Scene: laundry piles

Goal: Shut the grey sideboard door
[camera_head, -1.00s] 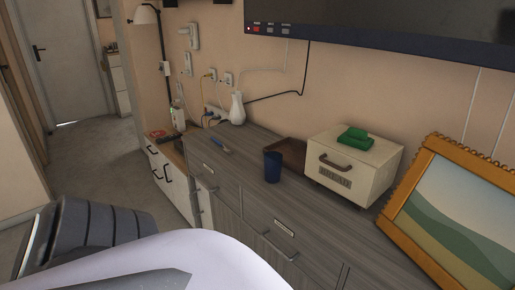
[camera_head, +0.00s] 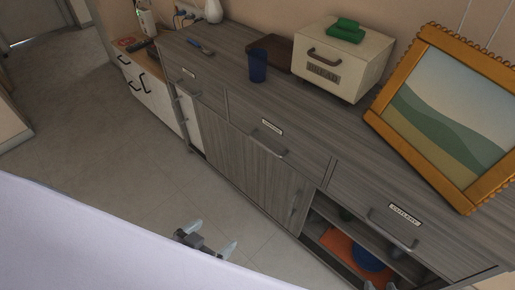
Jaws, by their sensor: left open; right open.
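The grey sideboard (camera_head: 185,50) runs along the wall from the upper left to the lower right. Below its middle drawer, grey door panels (camera_head: 273,180) cover the front. Below its right drawer, the compartment (camera_head: 322,232) stands open, with an orange item (camera_head: 340,247) and a blue bowl (camera_head: 368,258) inside. I cannot make out an open door leaf for it; the frame cuts off its lower right. My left gripper (camera_head: 212,238) is open and empty, above the floor in front of the sideboard. My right gripper (camera_head: 379,286) shows only as tips at the bottom edge, in front of the open compartment.
On the sideboard top are a blue cup (camera_head: 257,66), a cream box (camera_head: 342,58) with green items, a framed picture (camera_head: 450,110) and a dark tray (camera_head: 277,46). Drawer handles stick out from the front. The floor (camera_head: 110,150) at left is clear.

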